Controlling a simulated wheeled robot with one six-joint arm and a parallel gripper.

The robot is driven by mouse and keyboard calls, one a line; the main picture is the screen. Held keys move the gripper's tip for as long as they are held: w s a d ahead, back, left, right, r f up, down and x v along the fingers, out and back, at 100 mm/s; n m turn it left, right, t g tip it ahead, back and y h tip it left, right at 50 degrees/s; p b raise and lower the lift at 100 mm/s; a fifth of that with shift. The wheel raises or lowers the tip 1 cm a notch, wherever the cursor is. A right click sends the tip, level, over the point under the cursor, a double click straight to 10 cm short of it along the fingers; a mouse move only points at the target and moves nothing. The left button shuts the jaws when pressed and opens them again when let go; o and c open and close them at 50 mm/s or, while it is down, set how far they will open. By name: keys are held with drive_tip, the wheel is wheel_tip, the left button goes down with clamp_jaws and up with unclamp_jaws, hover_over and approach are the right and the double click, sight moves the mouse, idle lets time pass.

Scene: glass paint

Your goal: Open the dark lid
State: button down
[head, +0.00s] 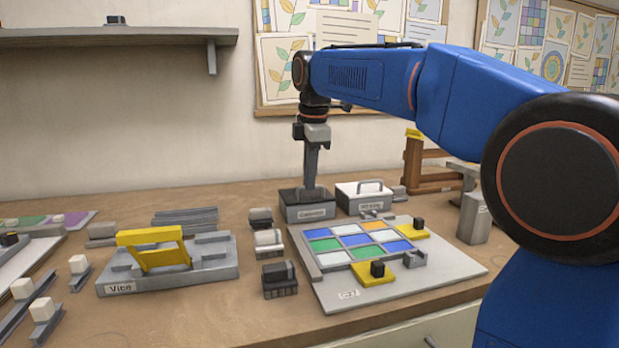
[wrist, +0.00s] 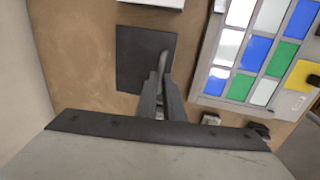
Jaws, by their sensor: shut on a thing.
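The dark lid (head: 293,195) tops a small grey labelled box (head: 308,212) at the back middle of the bench. In the wrist view the lid (wrist: 138,62) is a dark square, with a handle (wrist: 163,62) at its right side. My gripper (head: 310,184) reaches straight down onto the lid from above. In the wrist view its fingers (wrist: 161,95) are shut on the lid's handle. The lid looks level on the box; I cannot tell whether there is a gap beneath it. The inside of the box is hidden.
A white-lidded box (head: 364,198) stands close to the right of the dark one. A glass panel board (head: 450,272) with yellow clamps lies in front. A vice (head: 170,268) and several small dark and pale blocks stand to the left. Brown bench shows between them.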

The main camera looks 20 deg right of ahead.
sight(305, 195)
idle(0.8)
drive_tip(key=shift+w+r+g, duration=1.05)
drive_tip(key=shift+g, duration=0.15)
drive_tip(key=shift+w+r+g, duration=0.75)
drive_tip(key=shift+w+g, duration=0.1)
drive_tip(key=shift+g, duration=0.25)
drive_tip(key=c, duration=1.9)
unclamp_jaws()
